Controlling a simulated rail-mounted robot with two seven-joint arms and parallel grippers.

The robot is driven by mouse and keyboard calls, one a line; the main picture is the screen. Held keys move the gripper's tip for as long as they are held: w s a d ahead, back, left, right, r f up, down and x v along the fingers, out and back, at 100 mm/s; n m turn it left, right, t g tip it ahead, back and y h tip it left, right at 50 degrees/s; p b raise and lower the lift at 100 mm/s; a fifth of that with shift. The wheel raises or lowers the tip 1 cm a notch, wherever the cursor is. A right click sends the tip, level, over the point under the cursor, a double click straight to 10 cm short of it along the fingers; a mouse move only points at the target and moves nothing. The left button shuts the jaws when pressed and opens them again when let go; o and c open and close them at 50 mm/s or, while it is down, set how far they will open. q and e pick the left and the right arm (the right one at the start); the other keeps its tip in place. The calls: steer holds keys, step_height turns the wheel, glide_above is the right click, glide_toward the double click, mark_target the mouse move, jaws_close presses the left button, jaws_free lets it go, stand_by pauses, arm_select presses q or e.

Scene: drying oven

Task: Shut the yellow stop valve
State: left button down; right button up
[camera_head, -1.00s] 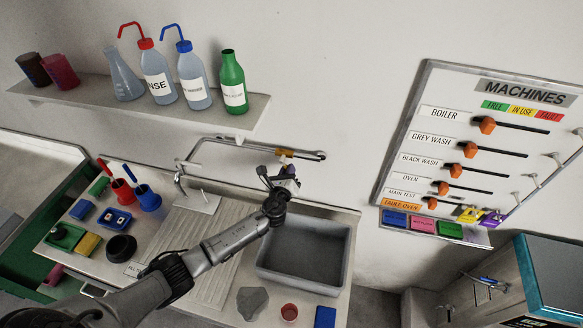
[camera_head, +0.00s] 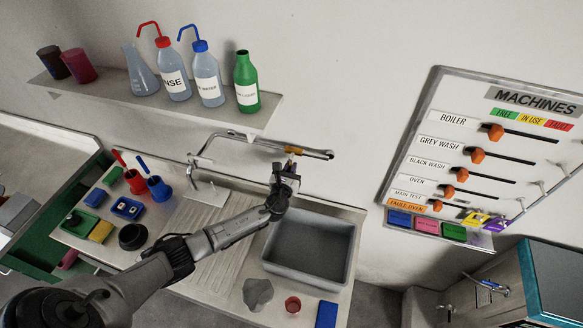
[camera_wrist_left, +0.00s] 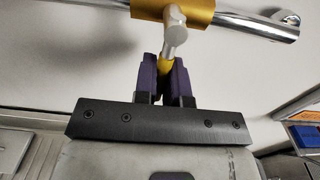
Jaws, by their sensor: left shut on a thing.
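The yellow stop valve (camera_head: 293,150) sits on the chrome pipe along the wall above the sink. In the left wrist view its yellow body (camera_wrist_left: 198,12) is around the pipe, with a pale metal stem in front. Its yellow lever (camera_wrist_left: 164,66) points away from the pipe, towards my wrist, and its end is hidden between the fingers. My left gripper (camera_wrist_left: 164,78) is shut on this lever with its dark purple pads. In the head view the left gripper (camera_head: 290,165) is just below the valve. My right gripper is not in view.
The chrome pipe (camera_head: 235,134) runs close above my gripper. The grey sink basin (camera_head: 310,245) lies below. A shelf (camera_head: 215,113) with bottles hangs at upper left, and the machines board (camera_head: 480,150) is on the wall at right. Cups and blocks stand on the counter.

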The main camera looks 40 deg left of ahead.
arm_select(q)
steer(key=c, duration=1.2)
jaws_free()
steer(key=v, duration=1.3)
steer(key=shift+s+d, duration=0.25)
steer(key=shift+s, duration=0.1)
